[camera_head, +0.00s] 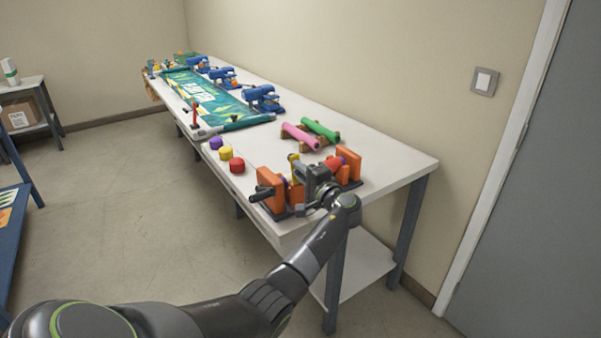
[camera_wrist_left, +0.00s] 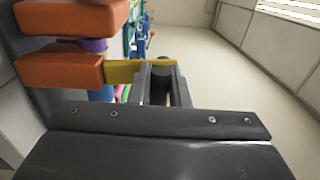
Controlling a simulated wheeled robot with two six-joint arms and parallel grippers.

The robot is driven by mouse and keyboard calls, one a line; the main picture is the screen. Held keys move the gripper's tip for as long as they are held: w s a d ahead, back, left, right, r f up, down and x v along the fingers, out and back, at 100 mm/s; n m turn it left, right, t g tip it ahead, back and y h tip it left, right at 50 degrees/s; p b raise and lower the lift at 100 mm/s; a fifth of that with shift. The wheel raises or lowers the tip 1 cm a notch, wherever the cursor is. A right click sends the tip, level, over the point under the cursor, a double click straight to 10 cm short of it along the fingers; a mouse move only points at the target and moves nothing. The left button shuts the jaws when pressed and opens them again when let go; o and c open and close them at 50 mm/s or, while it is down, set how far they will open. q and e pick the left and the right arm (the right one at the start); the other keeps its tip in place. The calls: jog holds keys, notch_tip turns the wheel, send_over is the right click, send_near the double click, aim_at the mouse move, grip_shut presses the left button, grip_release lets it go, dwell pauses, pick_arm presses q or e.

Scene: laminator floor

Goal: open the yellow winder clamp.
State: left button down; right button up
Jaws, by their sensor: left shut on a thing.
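The winder (camera_head: 271,190) has orange blocks and stands at the near end of the long white table. Its yellow clamp (camera_head: 293,160) shows as a small yellow piece just left of my left gripper (camera_head: 308,175). My left gripper (camera_wrist_left: 163,80) is shut on this clamp handle, with a finger on each side. My right gripper is not in view. The gripper hides part of the winder in the head view.
Purple, yellow and red round caps (camera_head: 226,153) sit along the table's left edge. Pink and green rolls (camera_head: 310,133) lie on a rack behind the winder. The wall borders the table's right side.

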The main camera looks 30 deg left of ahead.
pick_arm(q)
jog(key=c, duration=1.4)
grip_release()
jog(key=shift+w+f, duration=0.1)
jog(key=b+v, duration=0.4)
jog(key=v, duration=1.3)
jog(key=shift+d, duration=0.2)
jog(key=shift+f, duration=0.1)
